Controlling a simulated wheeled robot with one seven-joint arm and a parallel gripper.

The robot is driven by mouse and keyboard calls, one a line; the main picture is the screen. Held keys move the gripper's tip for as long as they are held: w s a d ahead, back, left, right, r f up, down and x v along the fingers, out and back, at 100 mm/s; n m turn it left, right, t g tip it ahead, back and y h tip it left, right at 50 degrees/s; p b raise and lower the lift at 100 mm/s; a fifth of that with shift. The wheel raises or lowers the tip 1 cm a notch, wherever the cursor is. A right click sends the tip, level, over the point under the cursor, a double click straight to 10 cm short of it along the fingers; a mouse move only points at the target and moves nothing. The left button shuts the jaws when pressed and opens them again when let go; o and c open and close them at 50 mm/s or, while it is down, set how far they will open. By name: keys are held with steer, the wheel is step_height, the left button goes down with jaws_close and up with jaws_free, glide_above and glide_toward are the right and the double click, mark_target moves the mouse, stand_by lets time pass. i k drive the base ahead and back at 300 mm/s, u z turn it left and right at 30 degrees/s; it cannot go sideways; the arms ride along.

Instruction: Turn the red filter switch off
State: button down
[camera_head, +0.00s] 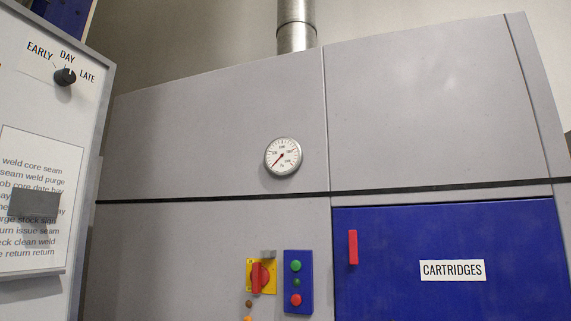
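A red rotary switch (260,275) sits on a yellow plate on the grey cabinet, low and near the middle of the head view. Its red handle stands about upright. A small grey tab (267,254) is at the plate's top edge. I cannot read any on or off marks on the plate. My gripper is not in view.
Right of the switch is a blue button box (298,281) with green and red buttons. A round gauge (283,156) is above. A blue door (450,258) marked CARTRIDGES has a red handle (353,247). A panel with a black knob (65,77) stands at left.

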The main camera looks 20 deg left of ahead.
mark_target(259, 276)
steer(key=z, duration=1.4)
steer(key=k, duration=1.25)
steer(key=u, duration=1.8)
steer(key=i, duration=0.6)
steer(key=u, duration=0.15)
